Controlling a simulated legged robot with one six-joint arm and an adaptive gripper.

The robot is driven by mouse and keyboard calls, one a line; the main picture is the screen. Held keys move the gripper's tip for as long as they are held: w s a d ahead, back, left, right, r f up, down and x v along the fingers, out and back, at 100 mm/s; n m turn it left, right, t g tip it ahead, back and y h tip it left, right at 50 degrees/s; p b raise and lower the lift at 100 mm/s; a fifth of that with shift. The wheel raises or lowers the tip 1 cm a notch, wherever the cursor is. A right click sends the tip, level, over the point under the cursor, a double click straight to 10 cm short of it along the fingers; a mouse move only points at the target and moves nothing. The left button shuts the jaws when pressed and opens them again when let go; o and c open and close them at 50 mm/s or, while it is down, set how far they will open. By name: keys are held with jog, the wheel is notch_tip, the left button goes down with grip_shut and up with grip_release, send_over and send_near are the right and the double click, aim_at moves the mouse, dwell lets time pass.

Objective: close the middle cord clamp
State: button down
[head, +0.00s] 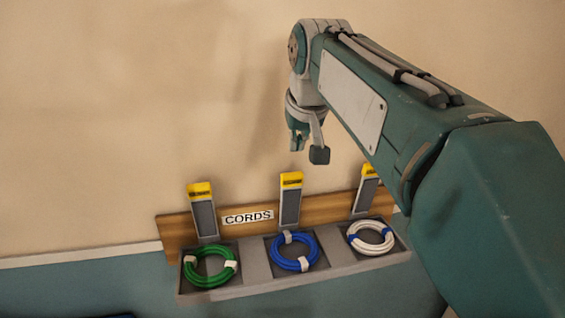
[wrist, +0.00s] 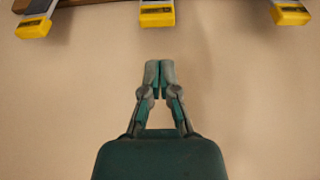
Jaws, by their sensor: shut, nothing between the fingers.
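The middle cord clamp (head: 290,199) is a grey upright lever with a yellow tip, raised above the middle compartment, where a blue coiled cord (head: 291,252) lies. Its yellow tip also shows at the top of the wrist view (wrist: 157,14). My gripper (wrist: 159,66) is shut and empty, its fingertips pointing toward the middle clamp and apart from it. In the head view my gripper (head: 307,146) hangs above and slightly right of the middle clamp, partly hidden by its own wrist parts.
The left clamp (head: 204,212) stands raised over a green cord (head: 210,267). The right clamp (head: 365,193) is raised over a white cord (head: 370,238), partly behind my arm. A wooden board with a CORDS label (head: 248,217) runs behind them. The wall above is bare.

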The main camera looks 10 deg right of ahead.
jog(key=w+x, duration=0.1)
jog(key=x, duration=0.9)
jog(key=shift+r, duration=0.3)
